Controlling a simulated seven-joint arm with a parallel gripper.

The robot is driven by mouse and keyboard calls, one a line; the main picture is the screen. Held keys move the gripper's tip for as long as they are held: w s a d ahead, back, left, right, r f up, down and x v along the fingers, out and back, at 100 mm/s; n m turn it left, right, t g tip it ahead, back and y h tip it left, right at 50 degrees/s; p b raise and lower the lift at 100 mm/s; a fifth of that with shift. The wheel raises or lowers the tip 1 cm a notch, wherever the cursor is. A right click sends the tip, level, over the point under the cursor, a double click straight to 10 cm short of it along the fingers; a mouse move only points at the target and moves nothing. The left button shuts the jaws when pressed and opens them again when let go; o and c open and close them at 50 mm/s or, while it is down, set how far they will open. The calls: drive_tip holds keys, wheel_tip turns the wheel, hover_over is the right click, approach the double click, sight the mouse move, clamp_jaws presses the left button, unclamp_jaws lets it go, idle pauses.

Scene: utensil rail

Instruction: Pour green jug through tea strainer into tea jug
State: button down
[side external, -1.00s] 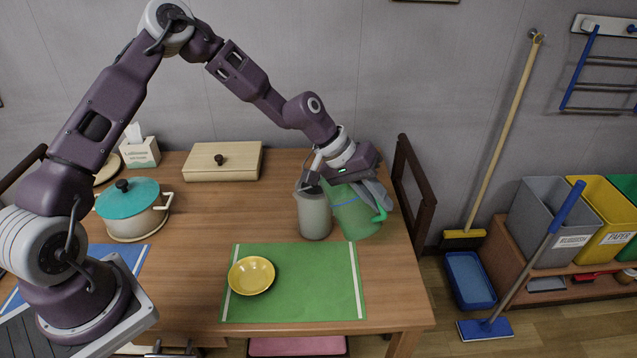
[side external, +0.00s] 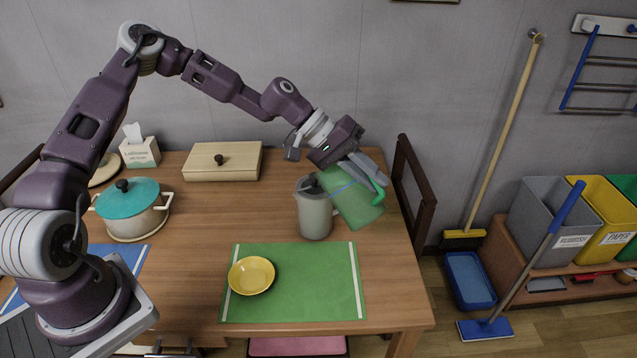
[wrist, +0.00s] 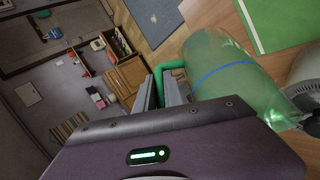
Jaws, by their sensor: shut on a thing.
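The translucent green jug (side external: 354,203) has a blue band and a green handle. My gripper (side external: 376,181) is shut on that handle and holds the jug tilted, its mouth toward the tea jug. In the wrist view the green jug (wrist: 225,75) and my gripper's fingers (wrist: 165,88) on the handle show clearly. The grey tea jug (side external: 315,214) stands upright on the table, just left of the green jug. A dark tea strainer (side external: 311,184) appears at its top, partly seen; the wrist view shows its mesh (wrist: 308,100) at the right edge. I cannot make out any liquid.
A yellow bowl (side external: 251,275) sits on the green placemat (side external: 310,290) in front. A pot with a teal lid (side external: 132,203) and a wooden box (side external: 223,162) stand further left and back. A chair back (side external: 413,190) is close at the table's right edge.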

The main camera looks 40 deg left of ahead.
drive_tip(key=shift+a+r+n+h, duration=0.15)
drive_tip(key=shift+a+r+h, duration=0.3)
drive_tip(key=shift+r, duration=0.2)
drive_tip(key=shift+a+r+n+h, duration=0.15)
drive_tip(key=shift+a+r+h, duration=0.15)
drive_tip(key=shift+r+h, duration=0.3)
drive_tip(key=shift+w+a+r+t+h, duration=0.1)
drive_tip(key=shift+a+r+t+h, duration=0.2)
drive_tip(key=shift+a+r+h, duration=0.6)
drive_tip(key=shift+a+r+n+h, duration=0.5)
drive_tip(key=shift+a+r+h, duration=0.35)
drive_tip(key=shift+a+r, duration=0.3)
drive_tip(key=shift+w+a+r+n+t+h, duration=0.1)
drive_tip(key=shift+a+r+n+t+h, duration=0.15)
drive_tip(key=shift+a+r+h, duration=0.45)
drive_tip(key=shift+w+a+r+n+t+h, duration=0.1)
drive_tip(key=shift+a+n+t+h, duration=0.3)
drive_tip(key=shift+a, duration=0.65)
